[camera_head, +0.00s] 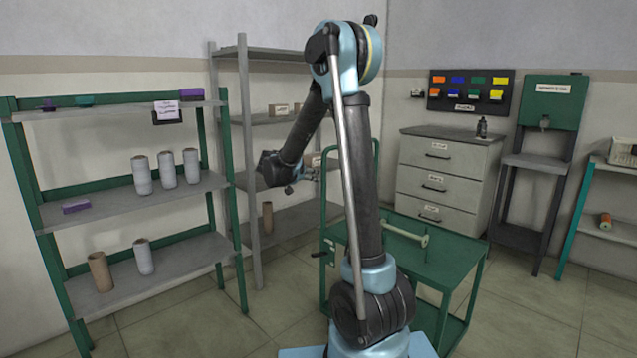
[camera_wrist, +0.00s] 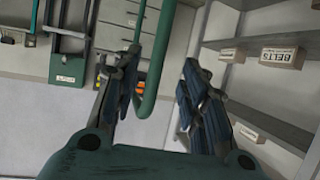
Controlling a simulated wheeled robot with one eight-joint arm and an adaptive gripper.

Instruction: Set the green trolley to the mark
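The green trolley (camera_head: 448,256) stands on the floor in the middle, partly hidden behind my arm. Its flat top carries a pale spool on a rod (camera_head: 406,232), and a tall tubular handle frame rises at its back and left. My gripper (camera_head: 308,176) is raised near the left upright of this handle, in front of the grey shelves. In the wrist view my gripper (camera_wrist: 160,70) is open, its two dark fingers apart. The green handle tube (camera_wrist: 153,75) shows between them, nearer the left finger; I cannot tell whether they touch. I see no floor mark.
A green-framed shelf (camera_head: 185,190) with cones of yarn stands at left, grey shelving (camera_head: 245,130) behind it. A drawer cabinet (camera_head: 445,170) and a green stand (camera_head: 548,110) line the back wall. Floor is clear at the lower right (camera_head: 540,315).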

